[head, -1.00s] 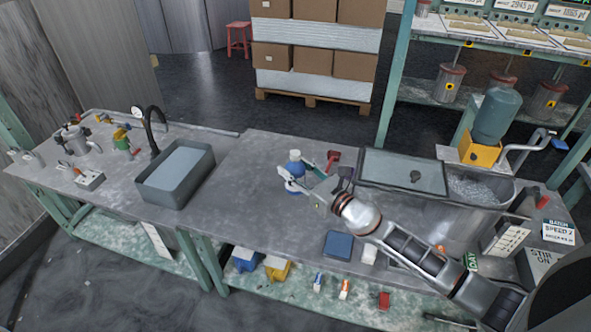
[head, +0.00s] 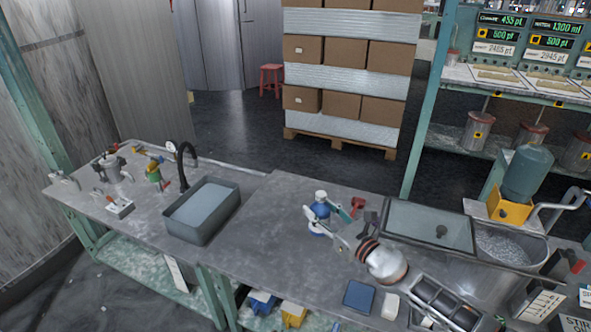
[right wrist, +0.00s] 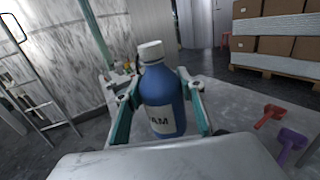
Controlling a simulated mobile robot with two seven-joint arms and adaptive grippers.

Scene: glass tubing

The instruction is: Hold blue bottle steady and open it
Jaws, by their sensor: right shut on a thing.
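A blue bottle (head: 319,218) with a white cap (head: 321,196) stands upright on the metal bench. The cap is on it. My right gripper (head: 327,212) is around the bottle body, with a finger on each side, and is shut on it. In the right wrist view the blue bottle (right wrist: 162,98) sits between the teal fingers of my right gripper (right wrist: 160,105), and its white label faces the camera. My left gripper is in neither view.
A grey sink (head: 201,210) with a black tap is left of the bottle. Red and purple tools (head: 358,204) lie just right of it. A glass-lidded tank (head: 430,225) stands farther right. A blue pad (head: 359,296) lies near the front edge.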

